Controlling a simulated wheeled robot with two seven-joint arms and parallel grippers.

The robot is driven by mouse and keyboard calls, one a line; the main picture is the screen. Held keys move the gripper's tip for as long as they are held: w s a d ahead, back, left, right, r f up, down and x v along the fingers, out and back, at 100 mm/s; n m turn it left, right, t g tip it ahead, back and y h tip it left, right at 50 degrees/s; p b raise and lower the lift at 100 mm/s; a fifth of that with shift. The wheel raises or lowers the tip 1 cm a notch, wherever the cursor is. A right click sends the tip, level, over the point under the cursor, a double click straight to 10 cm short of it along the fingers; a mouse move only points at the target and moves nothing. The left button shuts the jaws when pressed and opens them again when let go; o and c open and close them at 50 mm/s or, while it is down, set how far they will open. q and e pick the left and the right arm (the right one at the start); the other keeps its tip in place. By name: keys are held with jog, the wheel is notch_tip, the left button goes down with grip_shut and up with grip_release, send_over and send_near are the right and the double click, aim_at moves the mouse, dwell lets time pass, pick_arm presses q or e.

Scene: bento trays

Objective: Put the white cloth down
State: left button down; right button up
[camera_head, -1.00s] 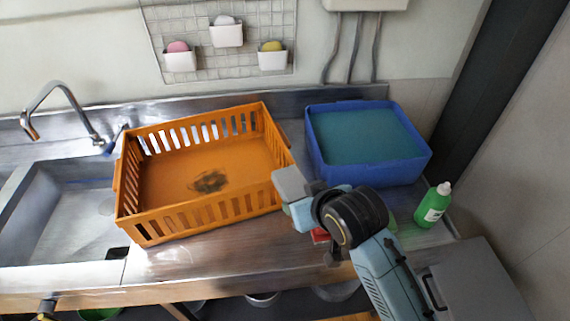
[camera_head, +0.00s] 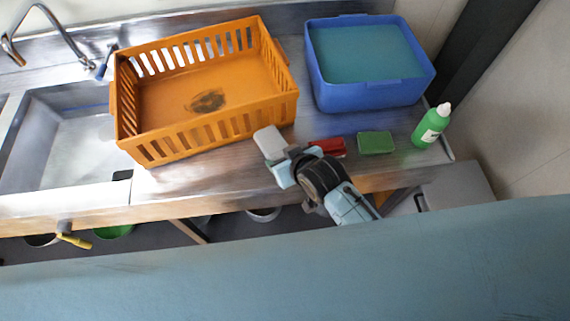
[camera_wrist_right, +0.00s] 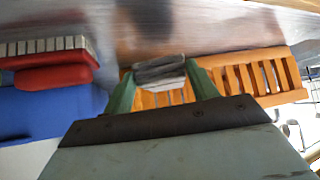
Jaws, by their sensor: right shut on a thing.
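The white cloth (camera_head: 268,141) is a small pale folded block in the head view, in front of the orange crate. My right gripper (camera_head: 276,159) is shut on it. In the right wrist view the cloth (camera_wrist_right: 160,70) looks grey-white and sits between the two green fingertips of the gripper (camera_wrist_right: 163,84). It is over the steel counter (camera_head: 205,177), near the crate's front wall. I cannot tell whether it touches the counter. My left gripper is not in view.
The orange crate (camera_head: 277,105) stands behind the cloth. A blue tub (camera_head: 370,97), a red brush (camera_head: 328,146), a green sponge (camera_head: 376,142) and a green bottle (camera_head: 431,127) are to the right. The sink (camera_head: 65,140) is at left. Counter front left of the gripper is clear.

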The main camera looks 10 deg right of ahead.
jog(key=shift+f+b, duration=0.3)
jog(key=shift+f, duration=1.6)
jog(key=shift+f, duration=0.15)
jog(key=o, duration=1.1)
jog(key=shift+c, duration=0.2)
jog(key=shift+s+r, duration=0.15)
jog(key=shift+r, duration=0.15)
jog(key=p+v, duration=0.1)
jog(key=v, duration=1)
jog(key=shift+s+r+p, duration=0.2)
jog(key=shift+r+p, duration=0.05)
jog(key=shift+p, duration=0.15)
jog(key=shift+d, duration=0.15)
